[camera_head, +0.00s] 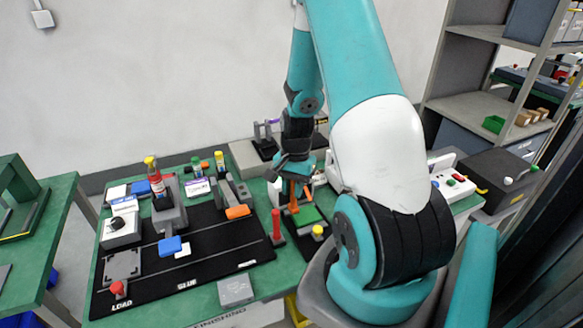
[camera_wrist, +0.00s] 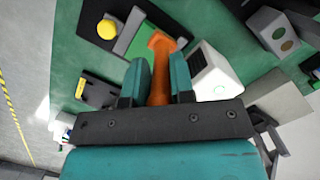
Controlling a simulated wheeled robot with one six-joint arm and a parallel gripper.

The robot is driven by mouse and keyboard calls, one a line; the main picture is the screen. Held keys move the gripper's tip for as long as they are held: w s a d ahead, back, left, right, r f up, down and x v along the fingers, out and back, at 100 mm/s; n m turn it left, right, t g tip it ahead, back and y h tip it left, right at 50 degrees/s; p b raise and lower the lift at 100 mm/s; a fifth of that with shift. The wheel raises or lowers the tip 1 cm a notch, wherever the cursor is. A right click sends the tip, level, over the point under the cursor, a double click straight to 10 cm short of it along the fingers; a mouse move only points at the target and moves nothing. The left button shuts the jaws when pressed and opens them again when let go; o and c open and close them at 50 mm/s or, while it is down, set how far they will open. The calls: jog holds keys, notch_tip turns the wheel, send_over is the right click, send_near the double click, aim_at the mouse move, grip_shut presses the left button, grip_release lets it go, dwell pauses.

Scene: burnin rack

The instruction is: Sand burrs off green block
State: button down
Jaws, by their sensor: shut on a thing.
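My gripper (camera_wrist: 160,72) is shut on an orange tool (camera_wrist: 160,58), whose shaft runs between the two teal fingers. In the head view my gripper (camera_head: 292,172) points down above the green table, and the orange tool (camera_head: 293,195) hangs below it. The green block (camera_head: 309,215) lies flat in a dark fixture at the tool's lower end. In the wrist view the green block (camera_wrist: 129,38) shows just left of the tool's far end. I cannot tell whether tool and block touch. Burrs are too small to make out.
A yellow knob (camera_head: 318,230) stands at the fixture's front, and a red upright handle (camera_head: 277,226) stands to its left. A black mat (camera_head: 215,255) with several fixtures covers the table's left. A white box (camera_wrist: 215,72) sits right of the tool in the wrist view.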

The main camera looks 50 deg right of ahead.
jog(key=shift+r+p, duration=1.95)
jog(key=shift+r, duration=0.6)
